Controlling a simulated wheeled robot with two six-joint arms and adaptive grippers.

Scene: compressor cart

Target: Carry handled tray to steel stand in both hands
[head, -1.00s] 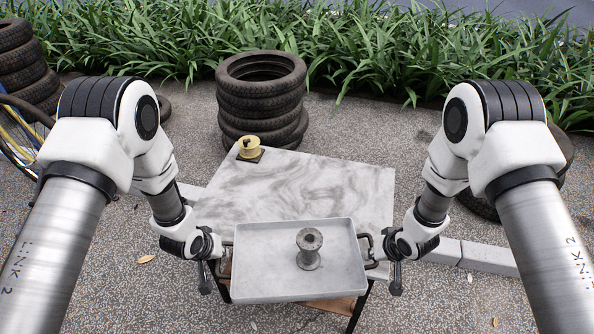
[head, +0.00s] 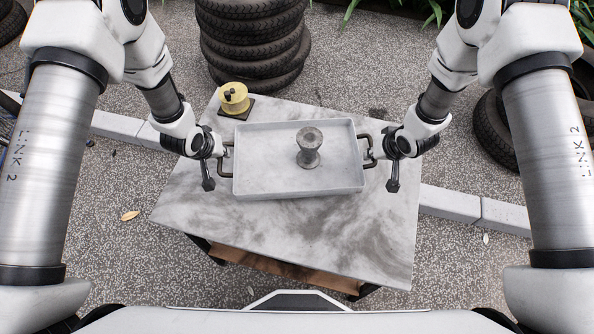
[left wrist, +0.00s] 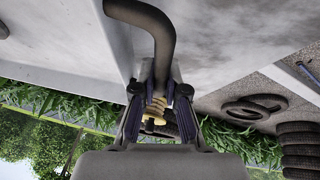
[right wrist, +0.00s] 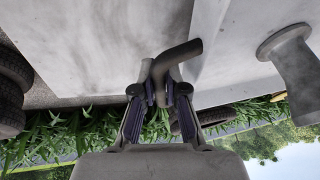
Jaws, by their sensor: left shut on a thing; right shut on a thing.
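The handled tray (head: 260,182) is pale grey, shallow and rectangular, with a dark handle at each end. In the head view it appears over the middle of a table with a smeared grey-white top (head: 330,235); I cannot tell whether it touches. My left gripper (head: 220,160) is shut on the left handle, which also shows in the left wrist view (left wrist: 150,25). My right gripper (head: 375,160) is shut on the right handle, seen too in the right wrist view (right wrist: 178,54). A grey metal spool-shaped piece (head: 309,150) stands upright on the tray. No separate steel stand is distinguishable.
A yellow spool on a dark base (head: 234,98) sits at the table's back left corner. A tyre stack (head: 255,45) stands behind the table, with more tyres (head: 490,130) at the right. Pale kerb blocks (head: 450,202) lie on the ground. The table's front part is clear.

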